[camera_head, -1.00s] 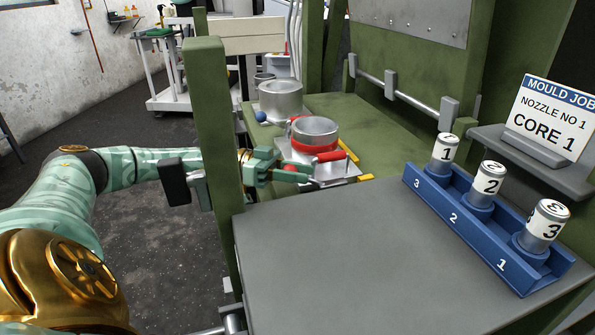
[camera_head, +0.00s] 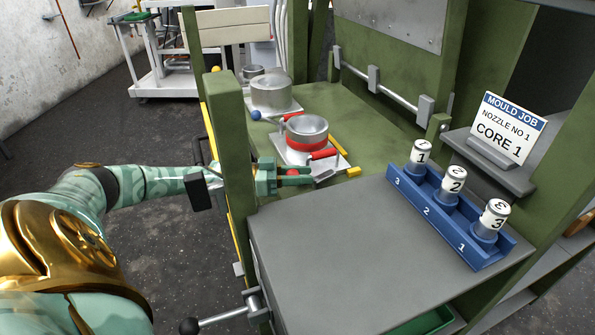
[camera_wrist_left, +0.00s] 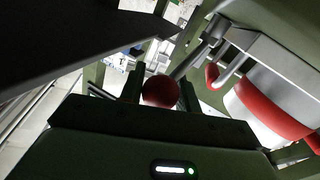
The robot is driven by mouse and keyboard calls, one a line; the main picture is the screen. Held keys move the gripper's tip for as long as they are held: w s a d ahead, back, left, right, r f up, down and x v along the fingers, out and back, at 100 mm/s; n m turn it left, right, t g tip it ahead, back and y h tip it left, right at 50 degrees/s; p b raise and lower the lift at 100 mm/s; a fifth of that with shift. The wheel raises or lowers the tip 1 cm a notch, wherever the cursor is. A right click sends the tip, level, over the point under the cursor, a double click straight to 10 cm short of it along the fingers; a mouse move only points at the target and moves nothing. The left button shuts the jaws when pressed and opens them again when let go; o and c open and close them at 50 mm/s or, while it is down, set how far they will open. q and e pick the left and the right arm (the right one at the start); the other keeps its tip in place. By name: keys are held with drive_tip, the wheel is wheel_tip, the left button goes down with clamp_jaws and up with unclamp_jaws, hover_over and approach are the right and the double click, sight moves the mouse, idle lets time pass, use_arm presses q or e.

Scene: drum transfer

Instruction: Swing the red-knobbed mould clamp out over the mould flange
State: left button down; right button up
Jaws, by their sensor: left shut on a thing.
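The mould (camera_head: 306,132) is a grey metal cylinder with a red band, standing on a light plate on the green press bed. Red handles (camera_head: 323,155) stick out from it. My left gripper (camera_head: 293,174) is at the near side of the mould, shut on the clamp's red knob, which shows between its fingers in the left wrist view (camera_wrist_left: 160,91). A grey metal clamp piece (camera_head: 325,177) shows just right of the fingertips. The fingers hide much of the clamp, so I cannot tell whether it lies over the flange. My right gripper is not in view.
A green post (camera_head: 229,150) stands close beside my left wrist. A grey table (camera_head: 370,245) lies in front, with a blue rack (camera_head: 445,215) of numbered cores on its right. A second metal pot (camera_head: 271,93) with a blue knob (camera_head: 256,115) stands behind the mould.

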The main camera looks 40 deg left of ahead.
use_arm(q)
drive_tip(key=c, duration=1)
unclamp_jaws()
drive_tip(key=shift+d+f, duration=0.1)
drive_tip(key=shift+c, duration=0.2)
drive_tip(key=p+v, duration=0.2)
drive_tip(key=v, duration=1.4)
drive_tip(key=shift+s, duration=0.1)
